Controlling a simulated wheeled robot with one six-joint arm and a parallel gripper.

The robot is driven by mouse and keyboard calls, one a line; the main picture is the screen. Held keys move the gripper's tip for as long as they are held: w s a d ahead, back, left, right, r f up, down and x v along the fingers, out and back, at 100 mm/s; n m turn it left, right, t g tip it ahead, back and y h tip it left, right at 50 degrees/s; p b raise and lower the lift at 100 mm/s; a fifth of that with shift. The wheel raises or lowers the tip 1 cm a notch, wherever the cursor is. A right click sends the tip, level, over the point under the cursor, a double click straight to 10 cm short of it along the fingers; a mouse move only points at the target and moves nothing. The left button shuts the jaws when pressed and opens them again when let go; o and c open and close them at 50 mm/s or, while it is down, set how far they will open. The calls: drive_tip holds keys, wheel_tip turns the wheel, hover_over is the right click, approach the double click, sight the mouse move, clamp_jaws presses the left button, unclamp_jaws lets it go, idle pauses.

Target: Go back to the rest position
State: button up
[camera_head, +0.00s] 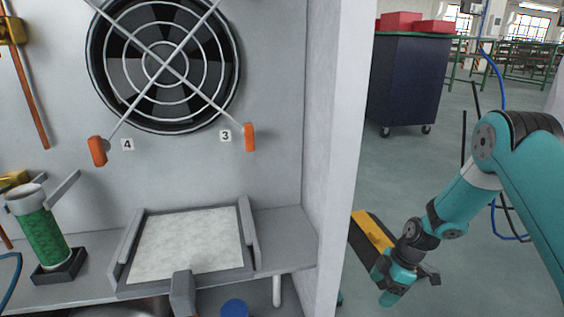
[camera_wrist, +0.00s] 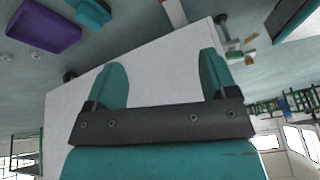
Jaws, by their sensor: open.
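My gripper (camera_wrist: 162,82) shows in the wrist view with its two teal fingers spread wide apart and nothing between them. In the head view my teal arm comes in from the right and bends down, with its end low at the right of the white cabinet side wall (camera_head: 335,150). The gripper is outside the cabinet and apart from its shelf. In the wrist view a broad pale panel (camera_wrist: 160,60) lies behind the fingers.
The cabinet holds a fan (camera_head: 163,62), orange-ended handles (camera_head: 250,137), a green cylinder (camera_head: 42,235) and a pale tray (camera_head: 187,245). A dark wheeled cabinet (camera_head: 408,80) with red boxes (camera_head: 400,21) stands behind. A purple bin (camera_wrist: 42,27) shows in the wrist view. Open floor lies between.

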drive_tip(key=s+r+m+t+h, duration=0.1)
drive_tip(key=s+r+m, duration=0.3)
drive_tip(key=r, duration=0.5)
drive_tip(key=s+r+m+t+h, duration=0.1)
drive_tip(key=s+r+m+h, duration=0.1)
drive_tip(key=r+m, duration=0.5)
drive_tip(key=s+d+r+m+t+h, duration=0.1)
drive_tip(key=s+r+m+h, duration=0.1)
drive_tip(key=s+r+m, duration=0.6)
drive_tip(key=s+a+r+n+g+y+p, duration=0.1)
drive_tip(key=s+a+r+n+y+p, duration=0.1)
drive_tip(key=s+a+r+n+p, duration=0.65)
drive_tip(key=s+a+r+n+g+y+p, duration=0.1)
drive_tip(key=s+a+r+y+p, duration=0.35)
drive_tip(key=r, duration=0.85)
wheel_tip(320, 180, up, 35)
drive_tip(key=a+h+p, duration=0.1)
drive_tip(key=h+p, duration=0.1)
drive_tip(key=p, duration=3.2)
drive_tip(key=shift+s+a, duration=0.15)
